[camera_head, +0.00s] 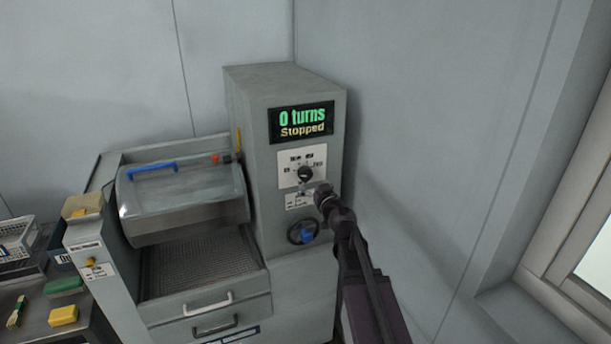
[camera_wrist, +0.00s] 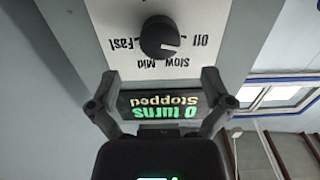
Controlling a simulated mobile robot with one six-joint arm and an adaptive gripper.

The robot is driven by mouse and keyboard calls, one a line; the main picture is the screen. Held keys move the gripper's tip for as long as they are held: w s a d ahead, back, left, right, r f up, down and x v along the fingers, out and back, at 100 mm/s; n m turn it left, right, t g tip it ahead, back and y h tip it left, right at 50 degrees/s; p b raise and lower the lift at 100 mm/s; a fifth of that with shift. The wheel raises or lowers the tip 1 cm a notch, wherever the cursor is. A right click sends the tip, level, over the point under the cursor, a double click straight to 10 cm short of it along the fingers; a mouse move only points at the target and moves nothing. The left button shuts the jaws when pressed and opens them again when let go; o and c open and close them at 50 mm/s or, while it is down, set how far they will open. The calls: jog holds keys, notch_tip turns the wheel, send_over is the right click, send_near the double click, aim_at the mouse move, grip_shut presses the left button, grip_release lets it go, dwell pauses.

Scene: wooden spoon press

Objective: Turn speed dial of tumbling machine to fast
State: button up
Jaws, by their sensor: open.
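The speed dial (camera_head: 305,174) is a round black knob on a white plate, on the tall grey control box of the tumbling machine (camera_head: 255,150). In the wrist view the dial (camera_wrist: 159,37) appears upside down, ringed by the labels Off, Slow, Mid and Fast. Its pale mark seems to point toward Off. My gripper (camera_head: 322,192) is just below and right of the dial in the head view. In the wrist view my gripper (camera_wrist: 160,76) has its fingers spread and empty, apart from the dial. The display (camera_head: 302,122) reads "0 turns Stopped".
A blue-centred round knob (camera_head: 303,232) sits below the dial plate, close to my arm. A clear-lidded drum (camera_head: 185,198) with a blue handle stands to the left. A wall rises close on the right. Sponges (camera_head: 63,315) lie on the left bench.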

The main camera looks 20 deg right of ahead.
aim_at(307, 176)
jog(key=shift+w+a, duration=0.25)
jog(key=shift+w, duration=1.45)
jog(key=shift+w+a, duration=0.2)
jog(key=shift+w, duration=1.5)
jog(key=c, duration=1.1)
